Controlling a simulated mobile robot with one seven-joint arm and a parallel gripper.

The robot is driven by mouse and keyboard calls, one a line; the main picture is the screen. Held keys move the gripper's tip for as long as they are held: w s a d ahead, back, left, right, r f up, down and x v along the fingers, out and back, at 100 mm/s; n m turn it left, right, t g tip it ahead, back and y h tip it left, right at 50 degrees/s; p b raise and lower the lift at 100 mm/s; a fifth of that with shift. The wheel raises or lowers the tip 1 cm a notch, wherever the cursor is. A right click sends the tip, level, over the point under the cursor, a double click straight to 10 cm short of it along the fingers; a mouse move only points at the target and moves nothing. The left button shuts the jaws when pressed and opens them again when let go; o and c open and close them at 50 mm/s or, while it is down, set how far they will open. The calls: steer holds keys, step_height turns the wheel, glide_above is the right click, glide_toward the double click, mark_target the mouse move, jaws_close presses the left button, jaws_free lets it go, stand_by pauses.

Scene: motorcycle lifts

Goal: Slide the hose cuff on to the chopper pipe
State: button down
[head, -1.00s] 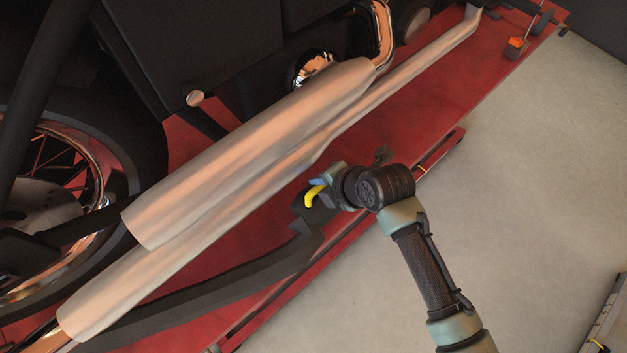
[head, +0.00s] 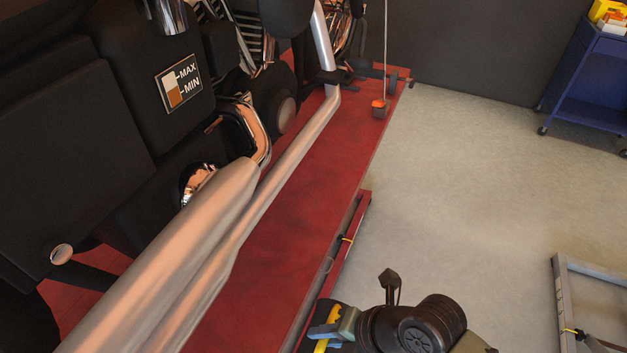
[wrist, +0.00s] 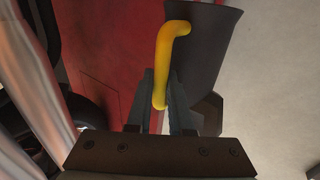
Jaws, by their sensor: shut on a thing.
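The chopper's two long silver pipes (head: 195,255) run diagonally along its side in the head view. Their rear ends are outside that view now. A blurred pale pipe (wrist: 28,85) also shows at the left of the wrist view. My gripper (head: 325,333) is at the bottom of the head view, to the right of the pipes and apart from them. In the wrist view its fingers (wrist: 161,100) are shut on the yellow handle (wrist: 168,48) of the dark hose cuff (wrist: 208,48). The cuff's mouth and most of its hose are hidden or out of view.
The red lift platform (head: 300,200) lies under the motorcycle, with a raised side rail (head: 350,232). Bare floor (head: 450,170) is open to the right. A grey frame (head: 565,300) stands at lower right and a blue cart (head: 590,85) at the far right.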

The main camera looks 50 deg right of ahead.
mark_target(318, 352)
steer(key=shift+r+p, duration=0.35)
steer(key=shift+s+a+p, duration=0.15)
steer(key=shift+s+a, duration=0.1)
steer(key=shift+a, duration=0.45)
steer(key=shift+s+a+p, duration=0.15)
steer(key=shift+s+a, duration=0.05)
steer(key=shift+a, duration=0.5)
steer(key=s+a+p, duration=0.1)
steer(key=s+a, duration=0.3)
steer(key=a, duration=0.8)
steer(key=shift+s+a+p, duration=0.15)
steer(key=shift+s+p, duration=0.1)
steer(key=shift+p, duration=0.15)
